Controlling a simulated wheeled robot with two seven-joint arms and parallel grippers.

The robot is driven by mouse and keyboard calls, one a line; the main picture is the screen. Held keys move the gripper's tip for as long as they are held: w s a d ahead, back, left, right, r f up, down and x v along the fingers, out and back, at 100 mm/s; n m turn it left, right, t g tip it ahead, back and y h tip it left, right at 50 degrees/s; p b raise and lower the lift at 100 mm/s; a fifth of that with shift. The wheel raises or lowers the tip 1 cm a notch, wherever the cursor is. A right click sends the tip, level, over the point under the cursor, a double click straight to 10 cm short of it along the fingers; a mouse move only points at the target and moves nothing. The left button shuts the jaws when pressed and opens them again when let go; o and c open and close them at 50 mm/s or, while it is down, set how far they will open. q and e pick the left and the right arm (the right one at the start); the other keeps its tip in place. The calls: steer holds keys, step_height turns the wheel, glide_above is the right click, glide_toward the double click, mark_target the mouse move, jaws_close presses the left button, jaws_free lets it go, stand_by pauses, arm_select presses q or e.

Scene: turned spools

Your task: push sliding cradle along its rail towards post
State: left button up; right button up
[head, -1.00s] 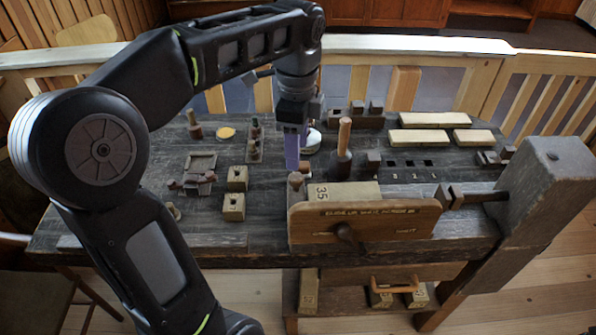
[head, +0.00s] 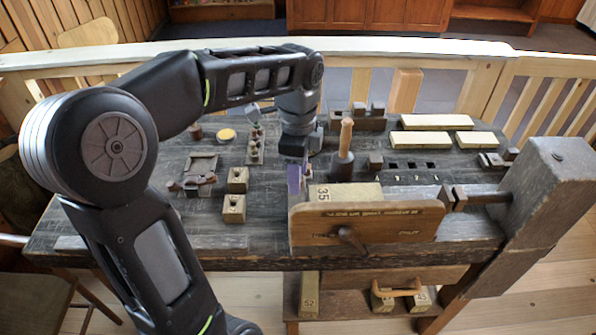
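My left gripper (head: 296,180) reaches down from above, with purple fingers at the left end of a wooden unit at the table's front edge. This unit, which looks like the sliding cradle (head: 385,222), has a brown front board with a dark knob and a pale block (head: 345,192) marked 35 behind it. The fingers are close to its left end; I cannot tell whether they touch. They look close together, but their gap is not clear. The big grey post (head: 552,190) stands at the right, with a dark spindle (head: 488,197) reaching left from it. The rail is not clearly seen. My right gripper is out of view.
A dark peg with a wooden handle (head: 345,140) stands upright just right of my gripper. Two small numbered blocks (head: 236,181) stand to its left. Pale boards (head: 430,121) lie at the back right. A shelf below holds several numbered blocks.

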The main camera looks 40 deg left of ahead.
arm_select(q)
jaws_close()
stand_by(1.1)
